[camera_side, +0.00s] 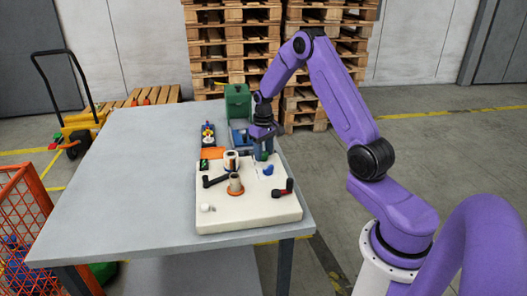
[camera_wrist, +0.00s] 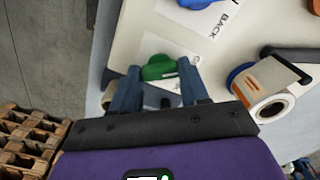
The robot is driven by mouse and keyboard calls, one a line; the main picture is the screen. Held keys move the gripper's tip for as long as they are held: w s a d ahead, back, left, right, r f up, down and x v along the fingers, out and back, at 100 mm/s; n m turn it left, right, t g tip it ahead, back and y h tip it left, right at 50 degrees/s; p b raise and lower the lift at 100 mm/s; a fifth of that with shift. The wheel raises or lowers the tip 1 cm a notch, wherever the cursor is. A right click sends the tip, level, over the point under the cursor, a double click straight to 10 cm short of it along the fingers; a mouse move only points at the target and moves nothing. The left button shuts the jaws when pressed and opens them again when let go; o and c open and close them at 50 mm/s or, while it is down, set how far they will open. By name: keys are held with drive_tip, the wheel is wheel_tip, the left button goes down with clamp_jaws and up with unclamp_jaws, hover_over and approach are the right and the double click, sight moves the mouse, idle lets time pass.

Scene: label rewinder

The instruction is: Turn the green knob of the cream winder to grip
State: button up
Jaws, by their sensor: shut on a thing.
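The cream winder (camera_side: 246,211) lies on the grey table, and its cream plate (camera_wrist: 145,30) also shows in the wrist view. The green knob (camera_wrist: 160,68) sits on a white label at the plate's edge, between my gripper's fingertips. It shows small in the side view (camera_side: 264,156). My gripper (camera_wrist: 158,82) is shut on the green knob, with one finger on each side of it. Part of the label is covered by the knob and fingers, so its words and the knob's setting cannot be read.
A blue knob (camera_wrist: 195,3) sits beside a label reading BACK. A green box (camera_side: 237,101) is behind. The table's left side (camera_side: 130,190) is clear.

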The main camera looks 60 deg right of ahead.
sight(264, 154)
drive_tip(key=shift+r, duration=0.1)
idle(0.3)
drive_tip(key=o, duration=1.1)
drive_tip(key=shift+c, duration=0.2)
wheel_tip(264, 154, up, 17)
drive_tip(key=shift+r, duration=0.2)
